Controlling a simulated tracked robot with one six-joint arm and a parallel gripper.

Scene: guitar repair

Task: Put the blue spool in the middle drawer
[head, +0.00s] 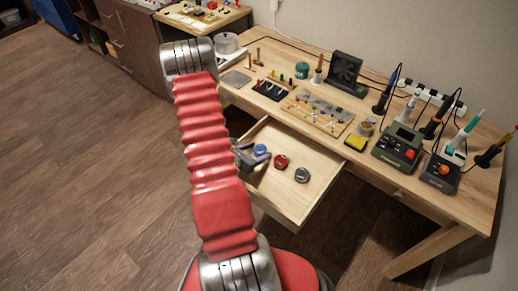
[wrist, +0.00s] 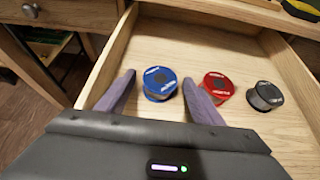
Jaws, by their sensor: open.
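The blue spool (wrist: 158,84) lies flat in an open wooden drawer (head: 318,194) that is pulled out from under the workbench. It also shows in the head view (head: 261,150), partly beside my gripper. In the wrist view my gripper (wrist: 159,78) is open, with one finger to the left of the blue spool and one to the right. The fingers point toward the spool and hold nothing. I cannot tell whether they touch it.
A red spool (wrist: 218,86) and a black spool (wrist: 265,96) lie in the same drawer, right of the blue one. The red spool is close to my right finger. The drawer walls stand around them. The bench top (head: 460,195) above carries soldering stations and tools.

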